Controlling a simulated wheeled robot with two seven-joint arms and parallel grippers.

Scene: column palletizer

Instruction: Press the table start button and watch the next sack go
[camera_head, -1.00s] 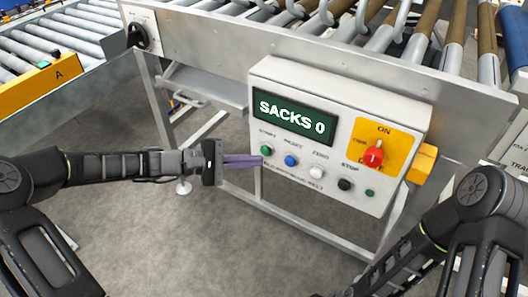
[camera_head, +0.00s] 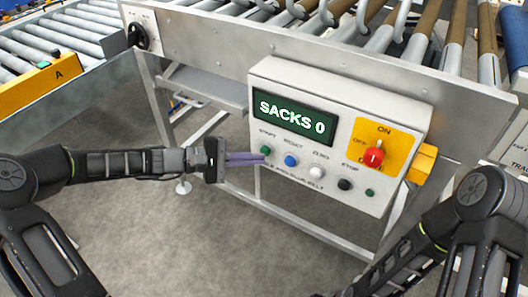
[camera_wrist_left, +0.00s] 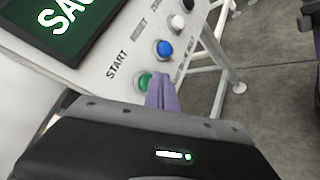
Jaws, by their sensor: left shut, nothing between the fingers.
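The control box (camera_head: 300,88) hangs on the roller table's frame, its display (camera_head: 292,118) reading SACKS 0. The green START button (camera_head: 265,150) is at the left of its button row. My left gripper (camera_head: 264,159) is shut and empty, its purple fingertips at the panel just below START. In the left wrist view the fingertips (camera_wrist_left: 162,82) overlap the edge of the green button (camera_wrist_left: 145,81); I cannot tell whether they touch it. My right arm shows at the lower right, its gripper out of view.
Blue (camera_head: 291,160), white (camera_head: 317,173) and black (camera_head: 345,184) buttons sit right of START. A red knob (camera_head: 373,157) is on a yellow plate. A roller conveyor (camera_head: 45,55) stands at the left. No sack is in view. Floor below is clear.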

